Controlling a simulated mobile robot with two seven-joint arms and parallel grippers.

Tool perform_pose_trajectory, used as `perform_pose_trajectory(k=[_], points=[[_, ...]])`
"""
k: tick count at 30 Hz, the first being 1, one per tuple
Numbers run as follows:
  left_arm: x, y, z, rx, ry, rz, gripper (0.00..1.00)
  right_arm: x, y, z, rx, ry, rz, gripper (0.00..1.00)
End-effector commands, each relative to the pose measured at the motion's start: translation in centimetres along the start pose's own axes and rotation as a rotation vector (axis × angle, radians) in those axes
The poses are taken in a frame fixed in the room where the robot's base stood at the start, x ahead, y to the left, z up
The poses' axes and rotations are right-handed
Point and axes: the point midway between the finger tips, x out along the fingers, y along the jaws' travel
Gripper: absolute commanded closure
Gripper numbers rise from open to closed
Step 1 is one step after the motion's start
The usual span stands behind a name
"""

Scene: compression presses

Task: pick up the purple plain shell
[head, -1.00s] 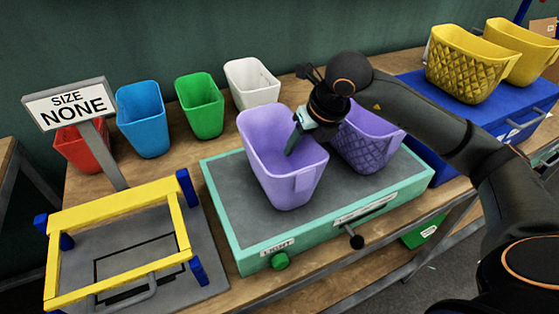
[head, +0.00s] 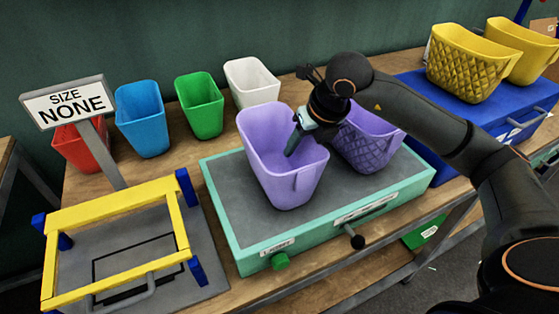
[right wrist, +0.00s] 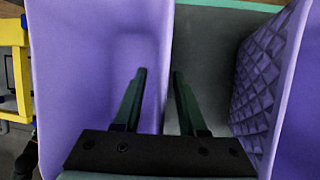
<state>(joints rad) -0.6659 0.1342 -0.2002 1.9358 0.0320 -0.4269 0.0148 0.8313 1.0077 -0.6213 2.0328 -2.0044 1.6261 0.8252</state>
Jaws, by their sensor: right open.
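The purple plain shell (head: 283,172) stands upright on the left part of a grey-topped, green-edged press tray, its open top facing up. It fills the left of the right wrist view (right wrist: 95,60). My right gripper (head: 292,148) is at the shell's right wall with its jaws open. In the right wrist view the gripper (right wrist: 159,72) straddles that wall: one finger is on the inner side, the other is over the gap outside. One finger is partly hidden in the head view. My left gripper is not in view.
A purple quilted shell (head: 366,148) stands close on the right, partly behind my arm. The green-edged tray (head: 345,215) bears both. A yellow frame (head: 120,215) and a "SIZE NONE" sign (head: 68,102) are at left. Red, blue, green and white bins stand behind.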

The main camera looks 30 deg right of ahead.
Motion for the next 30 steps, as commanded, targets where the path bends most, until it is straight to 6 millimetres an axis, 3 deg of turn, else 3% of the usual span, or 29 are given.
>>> perform_pose_trajectory(k=[2, 13, 30], points=[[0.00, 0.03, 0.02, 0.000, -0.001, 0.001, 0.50, -0.02, -0.01, 0.01, 0.000, 0.000, 0.000, 0.60], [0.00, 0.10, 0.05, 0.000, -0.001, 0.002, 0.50, -0.02, -0.01, 0.02, 0.000, 0.000, 0.000, 1.00], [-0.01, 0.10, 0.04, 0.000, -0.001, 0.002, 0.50, -0.01, -0.01, 0.01, 0.000, 0.000, 0.000, 1.00]])
